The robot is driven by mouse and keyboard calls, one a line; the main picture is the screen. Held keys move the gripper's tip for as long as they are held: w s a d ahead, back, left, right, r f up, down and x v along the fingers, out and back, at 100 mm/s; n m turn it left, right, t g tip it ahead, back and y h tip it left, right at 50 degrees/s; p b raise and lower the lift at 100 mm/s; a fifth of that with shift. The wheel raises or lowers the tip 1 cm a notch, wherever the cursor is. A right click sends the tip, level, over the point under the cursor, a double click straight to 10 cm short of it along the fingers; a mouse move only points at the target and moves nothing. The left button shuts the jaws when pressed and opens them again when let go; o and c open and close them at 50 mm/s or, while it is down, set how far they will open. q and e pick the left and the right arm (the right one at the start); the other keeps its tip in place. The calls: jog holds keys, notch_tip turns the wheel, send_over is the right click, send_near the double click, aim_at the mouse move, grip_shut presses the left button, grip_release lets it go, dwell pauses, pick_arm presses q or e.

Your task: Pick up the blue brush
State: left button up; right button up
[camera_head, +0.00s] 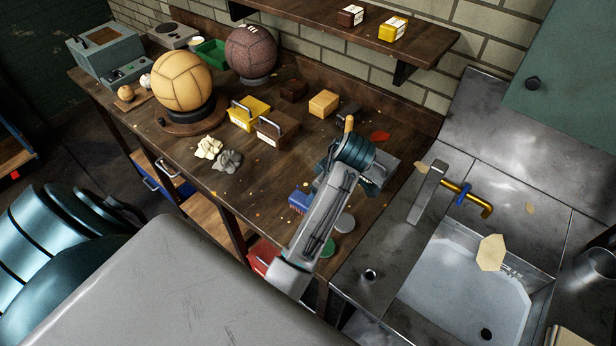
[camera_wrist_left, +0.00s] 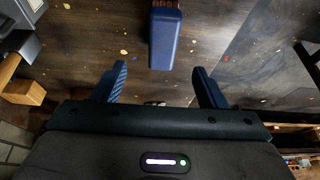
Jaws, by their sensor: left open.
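The blue brush (camera_wrist_left: 166,40) lies on the dark wooden bench, with its blue block and brown bristle end at the top of the left wrist view. In the head view, its blue body (camera_head: 299,201) shows just left of my arm, near the bench's front edge. My left gripper (camera_wrist_left: 159,73) is open and empty, with its two blue fingers apart. The brush is ahead of the fingers, roughly in line with the gap between them, and I see no contact. In the head view my arm hides the fingers. My right gripper is not in view.
A yellow ball (camera_head: 182,81) and a dark ball (camera_head: 251,53) stand at the back left. A yellow box (camera_head: 249,114), a brown box (camera_head: 278,132) and a tan block (camera_head: 323,103) lie mid-bench. A metal sink (camera_head: 470,285) is at the right. A shelf hangs above the bench.

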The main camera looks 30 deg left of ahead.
pick_arm(q)
jog(key=shift+b+x, duration=0.5)
jog(key=shift+x, duration=0.7)
jog(key=shift+p+x, duration=0.5)
jog(key=shift+x, duration=0.5)
jog(key=shift+a+f, duration=0.25)
jog(key=shift+s+a+f+p, duration=0.15)
jog(key=shift+a+f+p, duration=0.1)
jog(key=shift+f+p, duration=0.35)
jog(key=p+x, duration=0.2)
jog(key=x, duration=0.1)
jog(key=shift+s+f, duration=0.1)
jog(key=shift+a+f, duration=0.2)
jog(key=shift+f, duration=0.25)
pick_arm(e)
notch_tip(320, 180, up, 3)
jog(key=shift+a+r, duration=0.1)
pick_arm(q)
jog(key=shift+f, duration=0.25)
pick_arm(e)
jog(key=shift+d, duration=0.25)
